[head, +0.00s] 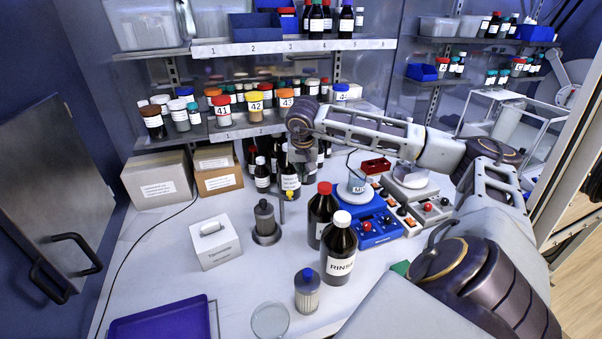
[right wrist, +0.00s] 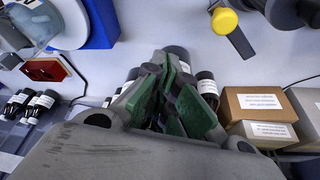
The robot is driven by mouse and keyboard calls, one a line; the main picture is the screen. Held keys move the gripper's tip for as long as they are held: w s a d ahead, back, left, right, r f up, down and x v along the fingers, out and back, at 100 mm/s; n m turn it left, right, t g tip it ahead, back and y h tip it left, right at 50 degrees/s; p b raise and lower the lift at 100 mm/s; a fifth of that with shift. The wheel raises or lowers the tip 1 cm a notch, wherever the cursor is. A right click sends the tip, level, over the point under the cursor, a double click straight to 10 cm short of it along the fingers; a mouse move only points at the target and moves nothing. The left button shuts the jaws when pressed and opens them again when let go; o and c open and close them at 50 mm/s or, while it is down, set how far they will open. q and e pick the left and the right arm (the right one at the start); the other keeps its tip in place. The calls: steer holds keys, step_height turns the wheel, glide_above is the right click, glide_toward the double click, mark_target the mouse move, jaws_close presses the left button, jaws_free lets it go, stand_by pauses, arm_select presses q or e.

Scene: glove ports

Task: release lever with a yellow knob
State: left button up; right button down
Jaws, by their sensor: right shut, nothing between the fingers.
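The lever's yellow knob (head: 289,195) is near the middle of the bench in the head view, beside a grey metal cylinder on a round base (head: 265,236). In the right wrist view the yellow knob (right wrist: 223,21) shows at the top, on the end of a dark lever (right wrist: 241,42). My right gripper (head: 303,172) hangs down above and behind the knob, apart from it. Its green-padded fingers (right wrist: 172,92) are shut and empty in the wrist view. Its tips are hard to make out in the head view. My left gripper is not in view.
Dark bottles (head: 262,174) stand behind the lever, near cardboard boxes (head: 157,180). A white box (head: 214,241) is to its left. Tall bottles, one marked RINSE (head: 339,252), and a blue stirrer (head: 366,222) are to its right. Shelves (head: 240,130) overhang the back.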

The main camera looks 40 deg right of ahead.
steer(key=a+r, duration=0.3)
steer(key=r, duration=0.6)
steer(key=shift+s+a+r, duration=0.15)
steer(key=shift+s+a, duration=0.05)
steer(key=shift+s, duration=0.15)
steer(key=shift+s, duration=0.1)
stand_by(0.8)
